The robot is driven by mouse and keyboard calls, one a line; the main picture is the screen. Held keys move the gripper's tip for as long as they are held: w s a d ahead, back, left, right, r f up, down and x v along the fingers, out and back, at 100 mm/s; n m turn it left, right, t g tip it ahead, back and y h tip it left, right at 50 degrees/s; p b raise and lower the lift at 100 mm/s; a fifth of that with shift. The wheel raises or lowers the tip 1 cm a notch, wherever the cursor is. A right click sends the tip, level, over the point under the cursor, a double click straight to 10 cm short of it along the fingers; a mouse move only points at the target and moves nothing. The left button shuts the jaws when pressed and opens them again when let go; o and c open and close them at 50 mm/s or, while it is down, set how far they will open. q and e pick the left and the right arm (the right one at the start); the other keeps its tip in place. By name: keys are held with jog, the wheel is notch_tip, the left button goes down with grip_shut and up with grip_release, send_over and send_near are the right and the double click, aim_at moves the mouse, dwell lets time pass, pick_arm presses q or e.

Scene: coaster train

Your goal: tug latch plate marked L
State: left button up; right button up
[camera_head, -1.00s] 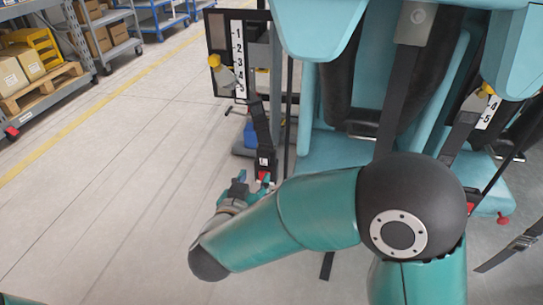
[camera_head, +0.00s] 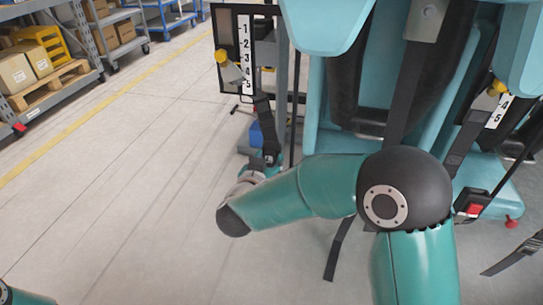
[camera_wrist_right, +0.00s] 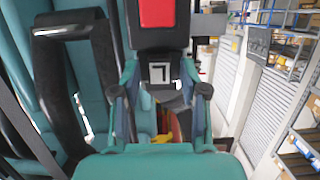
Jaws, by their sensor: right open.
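The latch plate marked L (camera_wrist_right: 160,73) shows in the right wrist view, its white label turned around, just below a black buckle with a red button (camera_wrist_right: 157,13). My right gripper (camera_wrist_right: 165,92) is open, with one finger on each side of the plate and its strap; I cannot tell whether they touch it. In the head view my right gripper (camera_head: 264,165) is at the lower end of a hanging black strap (camera_head: 266,125), mostly hidden behind my forearm. My left gripper is out of view.
A teal coaster seat (camera_head: 335,135) with black restraints stands to the right of the strap. A numbered board (camera_head: 246,55) is above it. A second buckle (camera_head: 472,206) hangs at right. Shelving (camera_head: 75,45) stands far left, with clear floor between.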

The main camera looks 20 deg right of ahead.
jog(key=shift+p, duration=0.3)
dwell(0.5)
grip_shut()
